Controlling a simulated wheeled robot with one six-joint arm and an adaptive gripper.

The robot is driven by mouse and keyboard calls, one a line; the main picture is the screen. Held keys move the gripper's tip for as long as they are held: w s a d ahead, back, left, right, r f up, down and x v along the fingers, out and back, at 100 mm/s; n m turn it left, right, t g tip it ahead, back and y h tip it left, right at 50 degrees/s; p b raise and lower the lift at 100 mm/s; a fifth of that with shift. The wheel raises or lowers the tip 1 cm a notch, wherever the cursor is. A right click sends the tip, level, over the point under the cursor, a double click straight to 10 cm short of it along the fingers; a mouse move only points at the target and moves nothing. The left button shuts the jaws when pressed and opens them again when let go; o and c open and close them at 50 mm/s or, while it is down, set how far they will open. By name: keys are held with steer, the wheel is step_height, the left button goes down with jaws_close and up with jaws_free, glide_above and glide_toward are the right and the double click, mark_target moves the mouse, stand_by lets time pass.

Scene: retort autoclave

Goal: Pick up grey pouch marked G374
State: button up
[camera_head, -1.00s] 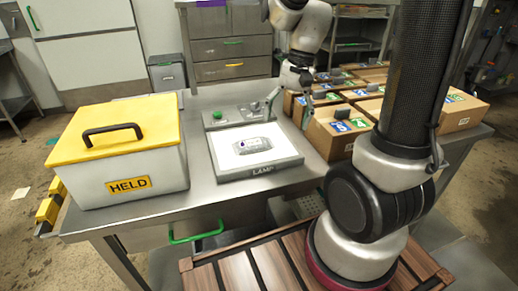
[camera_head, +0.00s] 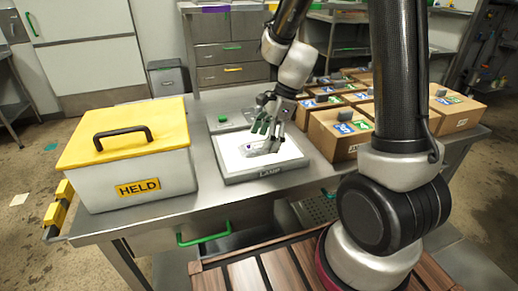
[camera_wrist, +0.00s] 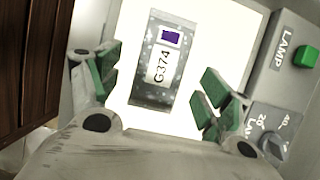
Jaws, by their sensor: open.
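The grey pouch marked G374 (camera_wrist: 158,65) lies flat on the bright lamp panel (camera_wrist: 195,25), with a purple square beside its print. In the head view the pouch (camera_head: 257,148) is partly hidden behind my gripper (camera_head: 262,128). The lamp panel (camera_head: 240,172) sits on the steel table. In the wrist view my gripper (camera_wrist: 160,88) is open, with green-padded fingers on either side of the pouch's near end. The fingers look apart from the pouch; their height above it is hard to tell.
A yellow-lidded box marked HELD (camera_head: 130,165) stands left of the lamp panel. A green button (camera_wrist: 306,57) and a knob (camera_wrist: 268,142) are on the panel's edge.

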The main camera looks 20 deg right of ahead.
steer(key=shift+x, duration=0.8)
steer(key=c, duration=1.2)
